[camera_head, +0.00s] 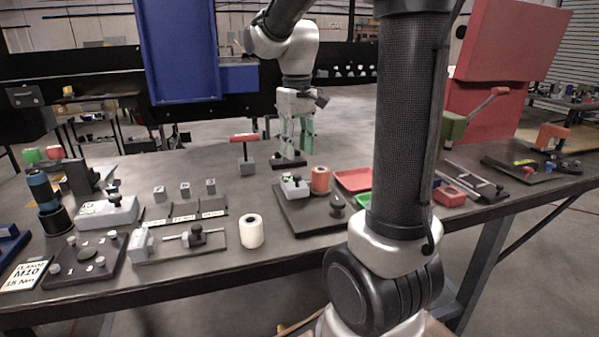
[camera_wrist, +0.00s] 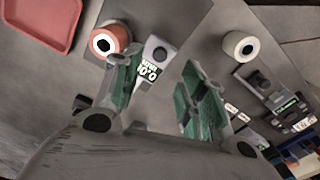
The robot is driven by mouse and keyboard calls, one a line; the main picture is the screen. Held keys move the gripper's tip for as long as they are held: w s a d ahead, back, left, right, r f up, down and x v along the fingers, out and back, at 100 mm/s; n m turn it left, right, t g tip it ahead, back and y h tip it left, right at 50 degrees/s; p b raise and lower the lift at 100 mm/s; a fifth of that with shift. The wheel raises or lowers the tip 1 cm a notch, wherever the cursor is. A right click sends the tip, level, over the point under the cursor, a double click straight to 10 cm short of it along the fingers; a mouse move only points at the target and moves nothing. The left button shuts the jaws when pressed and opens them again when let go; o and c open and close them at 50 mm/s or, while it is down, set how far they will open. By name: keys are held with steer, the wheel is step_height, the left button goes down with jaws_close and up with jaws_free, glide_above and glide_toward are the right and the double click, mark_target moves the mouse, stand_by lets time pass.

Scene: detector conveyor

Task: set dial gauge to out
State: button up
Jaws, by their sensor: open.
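My gripper (camera_head: 299,150) is over the middle of the bench, with its green fingers pointing down. It also shows in the wrist view (camera_wrist: 160,66), its two fingers apart with nothing held between them. A small pale device with a number readout (camera_wrist: 149,75) shows between the fingers in the wrist view; it may be the dial gauge. What seems to be the same device (camera_head: 294,185) sits on a dark plate (camera_head: 303,214) in the head view, in front of the gripper and apart from it. I cannot read its setting.
An orange roll (camera_head: 320,180) stands beside the device, and a dark knob (camera_head: 337,203) is on the same plate. A white roll (camera_head: 251,231) stands to the left. A red tray (camera_head: 355,179) lies to the right. A red-handled tool (camera_head: 245,150) stands left of the gripper.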

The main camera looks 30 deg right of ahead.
mark_target(297, 175)
step_height(297, 175, down, 7)
steer(key=shift+f, duration=0.1)
stand_by(0.3)
jaws_close()
